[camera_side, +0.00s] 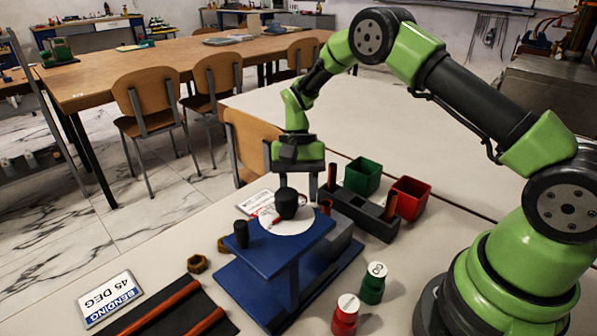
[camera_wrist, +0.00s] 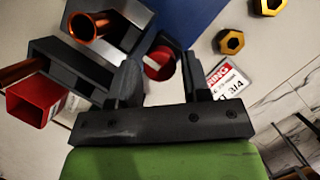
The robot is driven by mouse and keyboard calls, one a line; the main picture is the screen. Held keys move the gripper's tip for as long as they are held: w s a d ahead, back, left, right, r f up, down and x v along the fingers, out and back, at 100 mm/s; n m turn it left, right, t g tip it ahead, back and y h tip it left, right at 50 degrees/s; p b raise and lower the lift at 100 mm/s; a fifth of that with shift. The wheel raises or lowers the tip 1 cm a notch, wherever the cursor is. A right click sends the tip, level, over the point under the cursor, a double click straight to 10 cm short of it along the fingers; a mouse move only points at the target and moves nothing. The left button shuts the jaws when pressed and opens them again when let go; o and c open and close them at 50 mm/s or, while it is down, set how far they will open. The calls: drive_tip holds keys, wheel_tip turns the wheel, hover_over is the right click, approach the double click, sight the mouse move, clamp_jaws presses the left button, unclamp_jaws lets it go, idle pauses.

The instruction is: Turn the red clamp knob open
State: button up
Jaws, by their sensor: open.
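The red clamp knob (camera_wrist: 158,64) shows in the wrist view as a red round shape between the two dark fingers of my gripper (camera_wrist: 162,77). Gaps show on both sides of it, and I cannot tell its depth from the fingertips. A copper tube (camera_wrist: 90,25) sits in a grey block left of the fingers.
A dark rack (camera_side: 362,213) with copper tubes, a green bin (camera_side: 363,176) and a red bin (camera_side: 410,200) stand right of the rig. A brass nut (camera_side: 197,263) lies left.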

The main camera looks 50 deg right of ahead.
drive_tip(key=v, duration=0.9)
drive_tip(key=shift+s, duration=0.1)
drive_tip(key=s+a+r+n+t+h, duration=0.1)
drive_tip(key=s+r+t, duration=0.25)
drive_tip(key=r, duration=0.35)
drive_tip(key=s+a+r+n+t, duration=0.2)
drive_tip(key=s+r, duration=0.3)
drive_tip(key=r, duration=0.3)
drive_tip(key=s+a+n+t, duration=0.1)
drive_tip(key=s+t, duration=0.4)
drive_tip(key=s, duration=0.9)
drive_tip(key=shift+s+a+r+n, duration=0.3)
drive_tip(key=shift+n, duration=0.1)
